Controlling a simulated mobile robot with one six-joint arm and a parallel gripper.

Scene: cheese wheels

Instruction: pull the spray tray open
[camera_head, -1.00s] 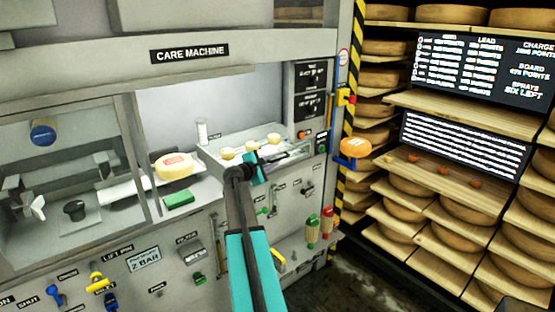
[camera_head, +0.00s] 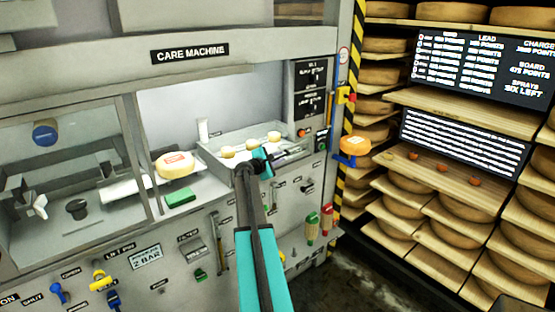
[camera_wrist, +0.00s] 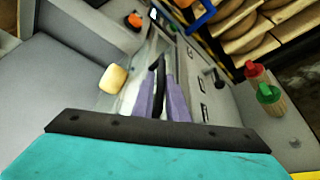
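The spray tray (camera_head: 216,155) is a pale, shallow tray in the opening of the care machine, with several small round cheeses on it. One yellowish cheese (camera_wrist: 113,79) shows left of my fingers in the wrist view. My gripper (camera_head: 270,158) is at the tray's front edge, where a dark bar (camera_head: 292,153) runs along it. In the wrist view the two purple fingers of my gripper (camera_wrist: 158,95) lie close on either side of a dark bar (camera_wrist: 160,68). I cannot tell whether they press on it. My gripper hides part of the tray front.
A larger labelled cheese (camera_head: 175,165) and a green block (camera_head: 180,198) stand left of the tray. A striped post (camera_head: 352,110) and cheese shelves (camera_head: 440,100) lie further right.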

